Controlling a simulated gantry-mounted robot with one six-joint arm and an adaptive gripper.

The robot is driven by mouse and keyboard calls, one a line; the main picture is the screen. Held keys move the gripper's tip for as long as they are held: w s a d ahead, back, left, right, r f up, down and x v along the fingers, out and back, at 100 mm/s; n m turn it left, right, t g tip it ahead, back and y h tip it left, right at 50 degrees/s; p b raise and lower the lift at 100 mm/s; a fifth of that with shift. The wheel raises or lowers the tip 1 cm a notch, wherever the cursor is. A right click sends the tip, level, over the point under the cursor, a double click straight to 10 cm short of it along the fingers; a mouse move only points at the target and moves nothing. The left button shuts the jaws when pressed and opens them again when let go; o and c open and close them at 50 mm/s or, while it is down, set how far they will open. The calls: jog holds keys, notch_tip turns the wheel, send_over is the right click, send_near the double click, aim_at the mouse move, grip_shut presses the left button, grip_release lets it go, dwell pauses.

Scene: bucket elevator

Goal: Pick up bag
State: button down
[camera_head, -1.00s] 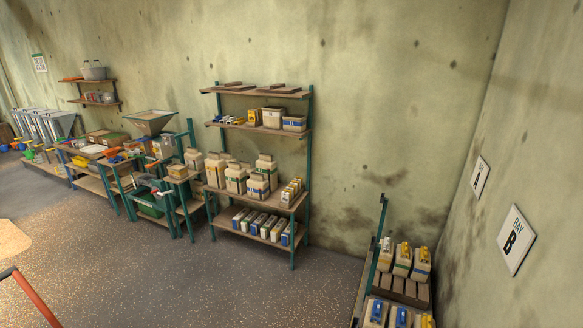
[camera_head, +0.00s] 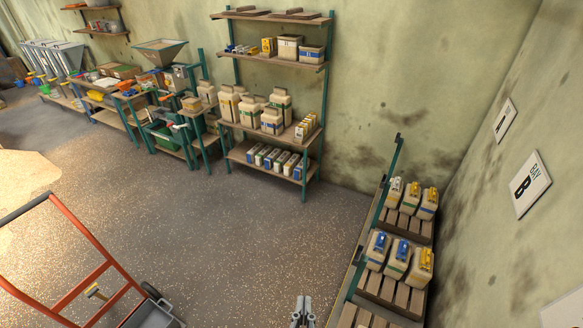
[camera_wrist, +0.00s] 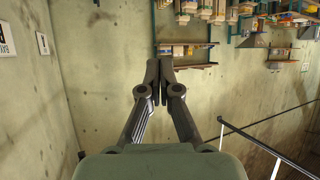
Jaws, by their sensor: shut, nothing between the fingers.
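Several pale bags stand on the slatted rack at the right in the head view. One bag with a yellow clip (camera_head: 420,267) and bags with blue clips (camera_head: 398,259) are on the nearer tier. Smaller bags (camera_head: 428,203) stand on the tier behind. More pale bags (camera_head: 281,106) stand on the back shelving unit. My gripper (camera_head: 302,305) is at the bottom edge of the head view, left of the rack and apart from all bags. In the wrist view my gripper (camera_wrist: 166,62) has its fingers together and holds nothing.
A red-framed hand truck (camera_head: 101,270) stands at the lower left. The slatted rack (camera_head: 383,291) has a green post. The back shelving unit (camera_head: 271,165) and a workbench (camera_head: 118,120) line the wall. The floor between is clear. A "Bay B" sign (camera_head: 530,183) hangs on the right wall.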

dwell(0.4)
grip_release()
dwell(0.4)
